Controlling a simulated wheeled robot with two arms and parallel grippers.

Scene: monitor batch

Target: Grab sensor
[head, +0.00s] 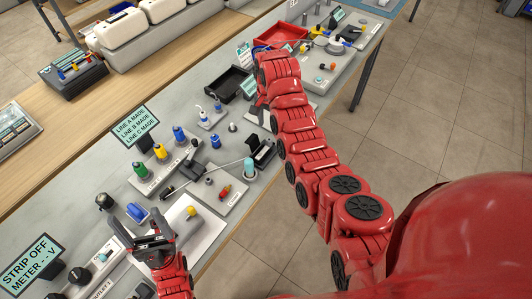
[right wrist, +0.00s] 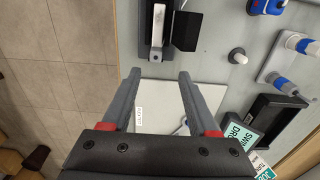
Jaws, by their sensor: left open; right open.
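I cannot tell which item is the sensor; no readable label names it. My right gripper (head: 262,112) is open and empty above the bench. In the right wrist view its fingers (right wrist: 158,76) spread over a white board (right wrist: 160,101) with a small label. Beyond the fingertips is a dark holder with a pale metal strip (right wrist: 157,20), and a black block (right wrist: 187,31) beside it. My left gripper (head: 155,242) is open at the near left, over or beside a white board (head: 203,233). A yellow-topped part (head: 191,212) is close to its right.
Green (head: 140,170), yellow (head: 160,152) and blue (head: 180,134) cylinders stand in a row. A black tray (head: 228,82) and red tray (head: 283,37) are farther back. Signs (head: 134,127) stand among the parts. Open floor (head: 430,120) lies right of the bench.

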